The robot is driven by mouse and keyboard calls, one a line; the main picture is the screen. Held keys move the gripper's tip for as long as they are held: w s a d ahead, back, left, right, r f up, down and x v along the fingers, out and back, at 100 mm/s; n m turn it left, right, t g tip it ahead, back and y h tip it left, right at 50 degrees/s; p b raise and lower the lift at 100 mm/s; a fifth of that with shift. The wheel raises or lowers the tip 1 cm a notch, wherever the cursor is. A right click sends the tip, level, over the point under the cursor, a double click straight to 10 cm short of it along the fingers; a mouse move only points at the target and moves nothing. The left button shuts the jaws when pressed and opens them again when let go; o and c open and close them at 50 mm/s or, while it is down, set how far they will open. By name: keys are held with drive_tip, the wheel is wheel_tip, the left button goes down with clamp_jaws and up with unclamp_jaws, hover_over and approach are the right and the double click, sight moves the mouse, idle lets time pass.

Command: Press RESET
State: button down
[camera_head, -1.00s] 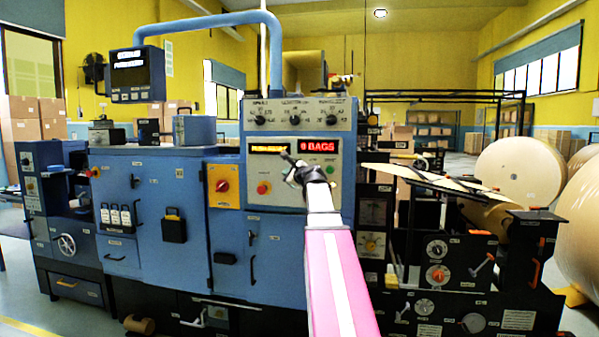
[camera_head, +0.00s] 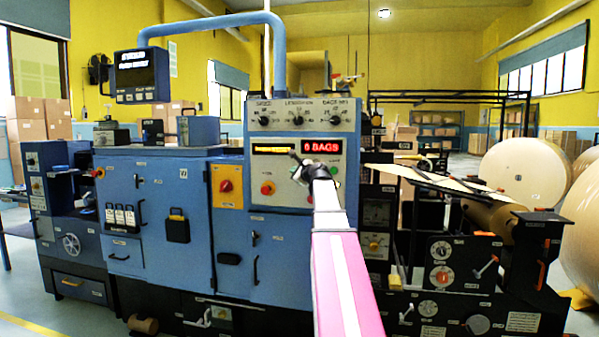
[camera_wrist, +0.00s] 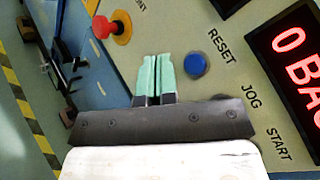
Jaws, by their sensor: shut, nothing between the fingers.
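The blue RESET button (camera_wrist: 195,65) shows in the wrist view beside the printed word RESET (camera_wrist: 221,46) on the machine's pale control panel. My gripper (camera_wrist: 156,58) is shut and empty, its two green fingertips side by side just left of the button in that view. I cannot tell whether the tips touch the panel. In the head view my gripper (camera_head: 297,158) is in front of the panel (camera_head: 262,203), below the displays, and the arm hides the RESET button there.
A red mushroom button on a yellow base (camera_wrist: 112,27) lies to the upper left in the wrist view. The red "0 BAGS" display (camera_head: 321,146) is close to my gripper. A red rotary switch on a yellow plate (camera_head: 226,186) is further left.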

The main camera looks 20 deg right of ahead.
drive_tip(key=shift+w+d, duration=0.65)
drive_tip(key=shift+w, duration=0.3)
drive_tip(key=shift+w+d, duration=0.6)
drive_tip(key=shift+w, duration=0.3)
drive_tip(key=shift+w+d, duration=0.1)
idle(0.6)
drive_tip(key=shift+w+d, duration=0.15)
drive_tip(key=shift+w, duration=0.1)
drive_tip(key=shift+w+d, duration=0.25)
drive_tip(key=shift+w, duration=0.15)
idle(0.8)
drive_tip(key=shift+s, duration=0.1)
drive_tip(key=shift+s+a, duration=0.5)
drive_tip(key=shift+s, duration=0.15)
idle(0.3)
drive_tip(key=s+a, duration=0.1)
drive_tip(key=s, duration=0.1)
drive_tip(key=s+a, duration=0.1)
drive_tip(key=s, duration=0.1)
drive_tip(key=shift+a, duration=0.4)
